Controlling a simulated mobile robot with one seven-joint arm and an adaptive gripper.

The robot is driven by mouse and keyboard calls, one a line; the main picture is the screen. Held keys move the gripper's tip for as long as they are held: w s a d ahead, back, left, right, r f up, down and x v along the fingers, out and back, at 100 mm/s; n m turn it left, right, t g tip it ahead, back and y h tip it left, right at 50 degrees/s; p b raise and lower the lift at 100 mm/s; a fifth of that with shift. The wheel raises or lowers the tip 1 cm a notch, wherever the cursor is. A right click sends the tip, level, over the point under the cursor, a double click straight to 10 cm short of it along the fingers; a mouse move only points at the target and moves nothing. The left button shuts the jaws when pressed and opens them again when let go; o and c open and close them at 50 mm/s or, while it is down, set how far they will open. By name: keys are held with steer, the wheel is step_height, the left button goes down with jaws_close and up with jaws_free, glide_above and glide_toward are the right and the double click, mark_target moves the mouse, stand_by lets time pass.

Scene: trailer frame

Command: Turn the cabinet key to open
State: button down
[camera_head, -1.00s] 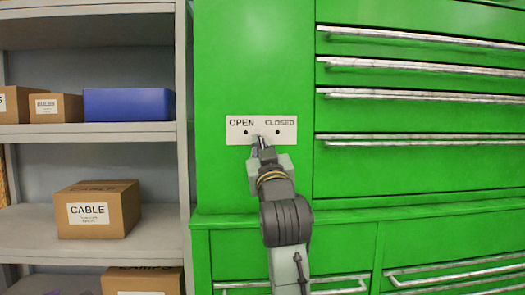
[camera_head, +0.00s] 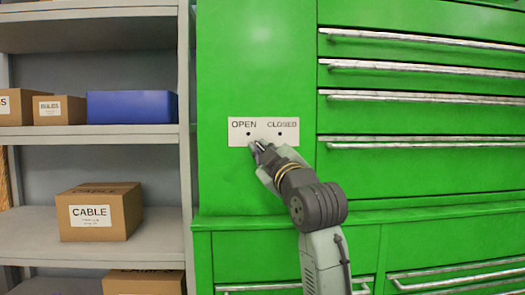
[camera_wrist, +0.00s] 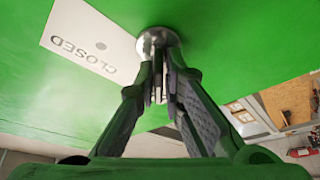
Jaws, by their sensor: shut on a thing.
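The green cabinet (camera_head: 255,60) fills the right and middle of the head view. A white label plate (camera_head: 290,130) on it reads OPEN at left and CLOSED at right, each with a dark dot. My gripper (camera_head: 257,148) is at the plate's lower edge, just under the OPEN side. In the wrist view its two fingers (camera_wrist: 160,85) are closed on the key, of which a thin pale strip (camera_wrist: 158,97) shows between them. The round metal lock (camera_wrist: 157,40) sits just past the fingertips. Most of the key is hidden by the fingers.
Metal drawer handles (camera_head: 420,97) stick out from the cabinet to the right of the plate. Grey shelves (camera_head: 60,218) at the left hold a cable box (camera_head: 100,212), a blue bin (camera_head: 132,107) and other cartons.

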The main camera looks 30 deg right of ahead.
steer(key=shift+s+d+r, duration=0.1)
steer(key=shift+r, duration=0.15)
steer(key=c, duration=1.9)
jaws_free()
steer(key=shift+f, duration=0.1)
steer(key=shift+o, duration=0.7)
steer(key=shift+f, duration=0.1)
steer(key=v, duration=1.2)
